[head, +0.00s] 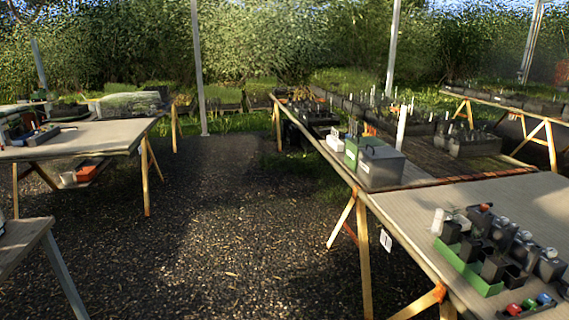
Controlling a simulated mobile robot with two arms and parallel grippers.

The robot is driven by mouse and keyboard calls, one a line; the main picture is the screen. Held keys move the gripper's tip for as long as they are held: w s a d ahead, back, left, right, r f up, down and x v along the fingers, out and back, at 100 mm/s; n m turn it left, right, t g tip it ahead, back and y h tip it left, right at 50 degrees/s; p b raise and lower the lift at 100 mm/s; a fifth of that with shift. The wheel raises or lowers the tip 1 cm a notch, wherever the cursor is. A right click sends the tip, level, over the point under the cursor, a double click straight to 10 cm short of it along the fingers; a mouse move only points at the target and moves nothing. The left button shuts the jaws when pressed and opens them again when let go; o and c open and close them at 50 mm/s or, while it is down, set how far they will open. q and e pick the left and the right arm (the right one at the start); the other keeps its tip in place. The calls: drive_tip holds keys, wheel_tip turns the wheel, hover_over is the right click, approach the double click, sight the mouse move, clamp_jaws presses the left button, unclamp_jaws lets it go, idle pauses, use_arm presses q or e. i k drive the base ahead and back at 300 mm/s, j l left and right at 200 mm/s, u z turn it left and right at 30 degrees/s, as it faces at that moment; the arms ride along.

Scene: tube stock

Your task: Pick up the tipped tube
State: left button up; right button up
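No tube lying clearly on its side can be made out from here. On the near right table, a green tray (470,268) holds several dark square tubes (493,267). More dark tubes with pale or grey tops (521,246) stand behind and beside it, one with a red top (486,207). At the table's lower right are small pieces with red (513,309), green (529,304) and blue (544,298) tops, partly cut off by the frame. Whether any of these is tipped I cannot tell. Neither of my grippers is in view.
The right table (400,212) has bare top left of the tray. A grey box (380,168) and green box (355,150) stand farther back. A left table (95,136) carries a tray of small items (30,137). The gravel floor (200,240) between is open; trestle legs (364,255) edge it.

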sight(328, 130)
drive_tip(key=i, duration=2.5)
drive_tip(key=i+z, duration=0.25)
drive_tip(key=i, duration=0.3)
drive_tip(key=i+j+z, duration=0.25)
drive_tip(key=i, duration=0.35)
drive_tip(key=i+j+z, duration=0.25)
drive_tip(key=i, duration=0.3)
drive_tip(key=i+j+z, duration=0.1)
drive_tip(key=i+j, duration=0.2)
drive_tip(key=i, duration=0.15)
